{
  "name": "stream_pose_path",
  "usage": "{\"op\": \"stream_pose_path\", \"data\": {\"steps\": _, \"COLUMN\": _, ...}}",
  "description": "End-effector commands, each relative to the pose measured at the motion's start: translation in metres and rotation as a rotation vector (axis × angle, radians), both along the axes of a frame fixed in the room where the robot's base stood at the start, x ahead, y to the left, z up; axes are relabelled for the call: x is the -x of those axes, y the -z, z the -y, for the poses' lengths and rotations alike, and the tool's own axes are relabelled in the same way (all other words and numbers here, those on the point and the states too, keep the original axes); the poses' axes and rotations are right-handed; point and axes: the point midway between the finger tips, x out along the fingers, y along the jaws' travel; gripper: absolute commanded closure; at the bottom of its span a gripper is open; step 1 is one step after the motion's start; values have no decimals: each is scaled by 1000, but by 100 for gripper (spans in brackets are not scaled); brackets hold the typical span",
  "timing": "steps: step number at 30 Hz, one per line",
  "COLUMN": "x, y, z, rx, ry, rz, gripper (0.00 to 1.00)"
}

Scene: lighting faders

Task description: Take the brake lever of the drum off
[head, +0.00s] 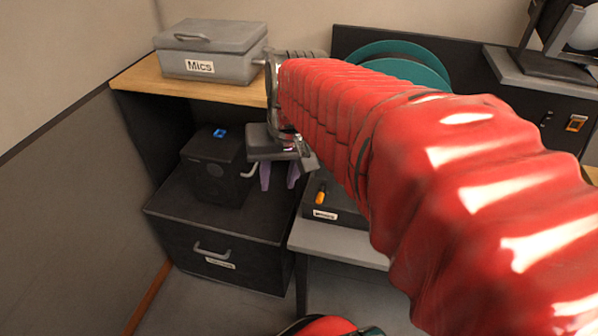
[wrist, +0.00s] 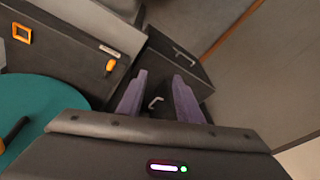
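A teal round drum (head: 405,62) stands at the back behind my red-sleeved arm, partly hidden by it. In the wrist view the teal disc (wrist: 50,112) fills the lower left, with a dark bar (wrist: 12,134) across it at the picture's edge. I cannot tell whether this bar is the brake lever. An orange-handled lever (head: 320,193) sits on a labelled dark box and also shows in the wrist view (wrist: 110,66). My gripper (head: 279,184) points down with its purple fingers apart and empty, left of that lever. The fingers also show in the wrist view (wrist: 160,77).
A black box (head: 215,165) with a pale handle (wrist: 155,102) and a blue part on top stands on a dark drawer unit (head: 200,235). A grey "Mics" case (head: 210,50) rests on the wooden shelf (head: 145,77). An orange-framed switch (head: 576,123) is at right.

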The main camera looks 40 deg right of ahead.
Motion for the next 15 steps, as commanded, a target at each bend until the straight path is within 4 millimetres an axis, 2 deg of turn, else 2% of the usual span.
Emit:
{"op": "stream_pose_path", "data": {"steps": 1, "x": -4, "y": 3, "z": 16, "rx": -20, "ry": 47, "rz": -19, "gripper": 67}}
{"op": "stream_pose_path", "data": {"steps": 7, "x": -13, "y": 13, "z": 74, "rx": -98, "ry": 203, "rz": -76, "gripper": 67}}
{"op": "stream_pose_path", "data": {"steps": 12, "x": -14, "y": 25, "z": 126, "rx": -167, "ry": 330, "rz": -114, "gripper": 67}}
{"op": "stream_pose_path", "data": {"steps": 15, "x": -11, "y": 32, "z": 149, "rx": -201, "ry": 386, "rz": -129, "gripper": 67}}
